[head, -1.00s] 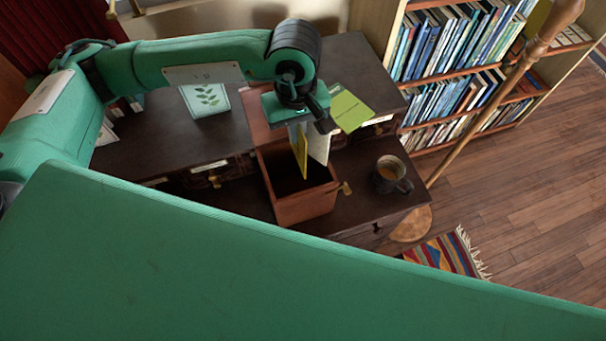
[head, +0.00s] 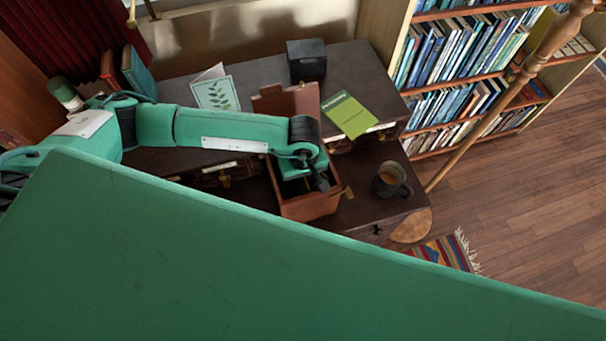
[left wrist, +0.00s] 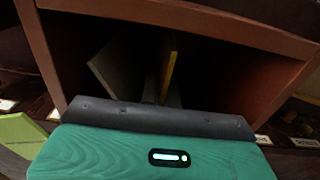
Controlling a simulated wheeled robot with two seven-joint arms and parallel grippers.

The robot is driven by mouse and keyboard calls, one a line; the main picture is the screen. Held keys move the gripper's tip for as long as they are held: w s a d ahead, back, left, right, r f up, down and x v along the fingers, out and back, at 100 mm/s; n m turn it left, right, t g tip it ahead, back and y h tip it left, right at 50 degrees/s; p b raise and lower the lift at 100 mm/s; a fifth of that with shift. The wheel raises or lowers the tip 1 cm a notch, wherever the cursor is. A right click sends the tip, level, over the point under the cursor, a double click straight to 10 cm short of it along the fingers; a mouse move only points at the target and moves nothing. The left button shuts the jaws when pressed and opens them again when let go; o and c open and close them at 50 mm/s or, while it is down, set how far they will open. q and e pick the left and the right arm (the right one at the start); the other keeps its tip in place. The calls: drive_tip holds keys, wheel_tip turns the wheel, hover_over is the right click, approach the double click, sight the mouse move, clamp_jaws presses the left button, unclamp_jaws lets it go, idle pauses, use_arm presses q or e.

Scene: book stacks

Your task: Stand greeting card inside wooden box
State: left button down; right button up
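The reddish-brown wooden box (head: 310,207) stands open at the desk's front edge, its lid tilted up behind. In the left wrist view, its rim (left wrist: 215,22) frames the dark inside. My left gripper (head: 300,184) reaches down into the opening. The greeting card (left wrist: 169,66) is inside the box, upright, with one yellow-edged panel and a greyish panel spread to the left. In the left wrist view, my left gripper (left wrist: 163,95) appears closed around the yellow-edged panel; its fingertips are in shadow. The card's bottom edge is hidden. My right gripper is out of view.
A mug (head: 391,180) stands close to the right of the box. A green booklet (head: 348,115) lies behind it, near a dark block (head: 306,60). A leaf-patterned card (head: 215,94) stands on the desk at back left. A bookshelf (head: 470,70) is at right.

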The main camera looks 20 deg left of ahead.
use_arm(q)
drive_tip(key=shift+f, duration=0.2)
drive_tip(key=shift+f+b, duration=0.15)
drive_tip(key=shift+b, duration=0.2)
drive_tip(key=c, duration=1.6)
unclamp_jaws()
drive_tip(key=shift+c, duration=0.2)
wheel_tip(320, 180, up, 12)
drive_tip(key=shift+r+b, duration=0.25)
drive_tip(key=shift+b, duration=0.9)
drive_tip(key=shift+s, duration=0.1)
